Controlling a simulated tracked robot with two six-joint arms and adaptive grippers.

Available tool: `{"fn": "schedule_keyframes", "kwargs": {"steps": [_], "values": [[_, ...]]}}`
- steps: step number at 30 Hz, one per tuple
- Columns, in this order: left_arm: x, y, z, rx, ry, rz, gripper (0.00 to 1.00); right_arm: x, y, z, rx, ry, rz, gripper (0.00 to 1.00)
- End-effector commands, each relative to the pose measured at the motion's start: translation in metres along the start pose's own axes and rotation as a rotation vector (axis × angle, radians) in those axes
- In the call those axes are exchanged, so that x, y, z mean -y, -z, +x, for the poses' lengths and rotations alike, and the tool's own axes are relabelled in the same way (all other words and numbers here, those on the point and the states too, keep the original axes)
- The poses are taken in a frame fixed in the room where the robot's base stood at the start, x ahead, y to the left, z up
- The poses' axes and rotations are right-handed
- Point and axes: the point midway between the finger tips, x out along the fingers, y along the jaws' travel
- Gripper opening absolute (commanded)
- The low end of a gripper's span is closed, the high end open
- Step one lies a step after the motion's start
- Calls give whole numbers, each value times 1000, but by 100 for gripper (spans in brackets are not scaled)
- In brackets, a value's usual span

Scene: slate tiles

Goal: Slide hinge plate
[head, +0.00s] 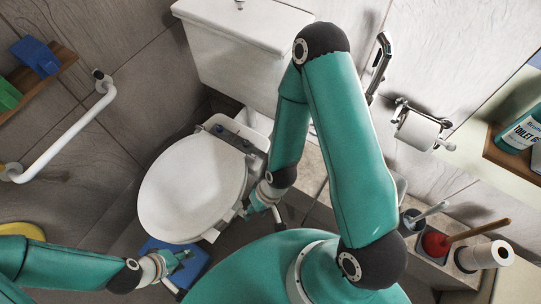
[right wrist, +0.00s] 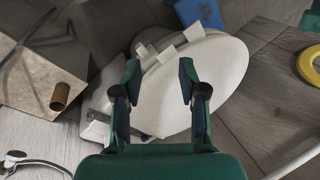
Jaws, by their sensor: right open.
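The toilet (head: 240,45) has a white oval lid (head: 190,188) lying down over its bowl. A grey hinge plate (head: 233,139) with small blue knobs lies across the back end of the lid, below the cistern. My right gripper (head: 246,211) is low beside the lid's right edge. In the right wrist view my right gripper (right wrist: 160,78) is open, with white blocky parts (right wrist: 170,48) and the white oval (right wrist: 205,75) beyond and between its fingers; I cannot tell whether it touches them. My left gripper (head: 183,260) is at the lower left, over a blue object; its opening is unclear.
A white grab bar (head: 70,130) and a wooden shelf (head: 40,80) are on the left wall. A paper holder (head: 418,128), a red plunger (head: 436,244) and a paper roll (head: 485,256) stand at right. A yellow ring (right wrist: 311,65) lies on the floor.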

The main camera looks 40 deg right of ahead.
Motion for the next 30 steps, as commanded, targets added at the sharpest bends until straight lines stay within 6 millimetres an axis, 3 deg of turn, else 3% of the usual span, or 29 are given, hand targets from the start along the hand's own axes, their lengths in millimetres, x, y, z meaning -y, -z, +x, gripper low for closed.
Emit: {"fn": "schedule_keyframes", "kwargs": {"steps": [3, 7, 11, 16, 20, 24, 30], "values": [[0, 0, 0, 0, 0, 0, 40, 0, 0, 0, 0, 0, 0, 48], [3, 0, 9, -1, 0, 0, 40, -2, 8, 8, -3, 2, -11, 48], [13, 1, 35, -1, 0, 0, 40, -20, 33, 24, -6, 6, -47, 48], [33, 1, 92, 0, 0, 0, 40, -40, 90, 55, -7, -8, -144, 48], [52, 1, 143, 0, 0, 0, 40, -60, 142, 64, -3, -42, -238, 48], [70, 2, 195, 0, 0, 0, 40, -89, 188, 53, 9, -117, -319, 48], [92, 2, 256, -1, 0, 0, 40, -129, 227, 13, 28, -242, -375, 48]]}}
